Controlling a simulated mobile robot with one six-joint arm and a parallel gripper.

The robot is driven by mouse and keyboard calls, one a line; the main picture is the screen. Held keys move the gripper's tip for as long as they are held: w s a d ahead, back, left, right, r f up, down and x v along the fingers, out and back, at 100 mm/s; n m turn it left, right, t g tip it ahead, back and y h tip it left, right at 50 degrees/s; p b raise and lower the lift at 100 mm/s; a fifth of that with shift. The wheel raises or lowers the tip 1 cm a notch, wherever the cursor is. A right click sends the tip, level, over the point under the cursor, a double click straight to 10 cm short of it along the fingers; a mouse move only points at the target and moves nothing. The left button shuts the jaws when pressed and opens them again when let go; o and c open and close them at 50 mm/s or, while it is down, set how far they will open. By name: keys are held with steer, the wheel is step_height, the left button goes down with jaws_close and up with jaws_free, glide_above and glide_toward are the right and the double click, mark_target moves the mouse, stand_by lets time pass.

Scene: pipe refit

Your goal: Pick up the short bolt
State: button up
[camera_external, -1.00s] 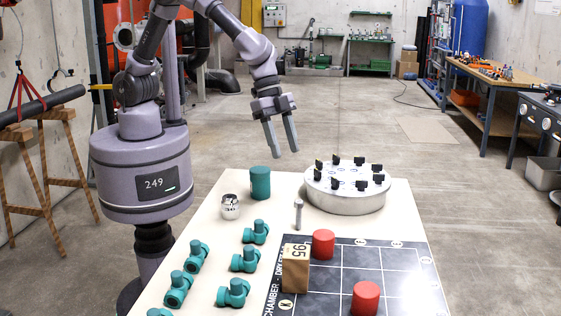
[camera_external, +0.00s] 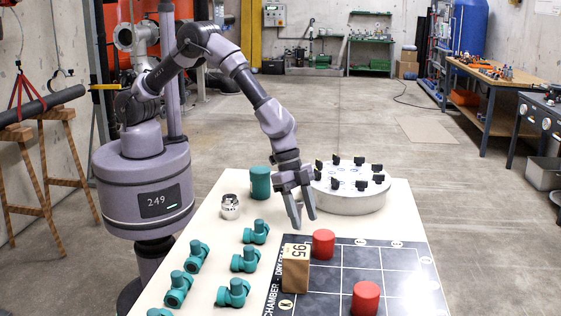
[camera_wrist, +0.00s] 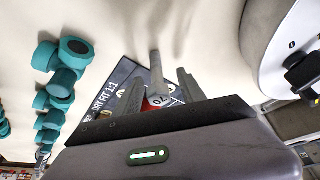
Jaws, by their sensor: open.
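The short bolt (camera_wrist: 155,66) is a slim grey metal piece. In the wrist view it shows between the two fingers of my gripper (camera_wrist: 160,80), with a visible gap on each side. In the external view my gripper (camera_external: 301,222) points down over the bolt's place on the table, left of the round grey fixture. The fingers are open and hide most or all of the bolt there. I cannot tell whether a finger touches it.
The round fixture (camera_external: 345,202) with black clips stands close to the right. A green cylinder (camera_external: 260,183) and a silver fitting (camera_external: 230,207) are to the left. A wooden block (camera_external: 295,275) and red cylinders (camera_external: 323,243) are in front. Green pipe fittings (camera_external: 245,259) line the left side.

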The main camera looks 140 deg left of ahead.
steer(key=shift+r, duration=0.2)
steer(key=shift+c, duration=0.9)
jaws_close()
steer(key=shift+r, duration=0.1)
